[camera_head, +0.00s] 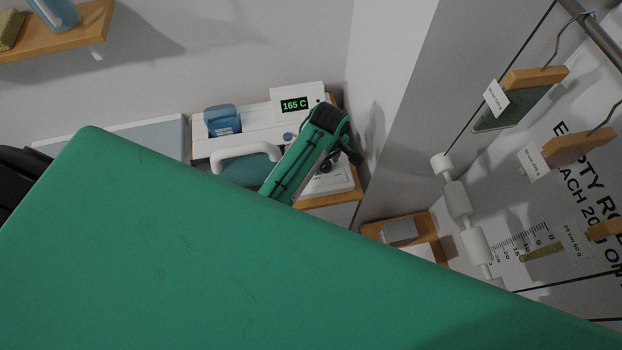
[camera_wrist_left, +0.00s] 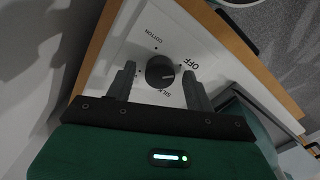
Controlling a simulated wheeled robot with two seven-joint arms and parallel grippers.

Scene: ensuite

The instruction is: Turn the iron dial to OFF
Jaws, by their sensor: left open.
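The black round iron dial (camera_wrist_left: 160,71) sits on a white panel (camera_wrist_left: 140,32) marked COTTON, OFF and SILK in the left wrist view. A pale mark shows on the dial's right side; its exact setting is hard to tell. My left gripper (camera_wrist_left: 160,86) is open, with one finger on each side of the dial; contact cannot be told. In the head view the left gripper (camera_head: 346,156) is by the white unit at the wall corner, its arm partly covering it. The iron (camera_head: 245,169), with white handle and teal body, rests left of it. My right gripper is not in view.
A display (camera_head: 294,105) reads 165 C behind the iron. A blue container (camera_head: 221,120) stands at the white unit's left. Hanging items (camera_head: 520,95) and a wall scale are on the right. A large green surface hides the lower head view.

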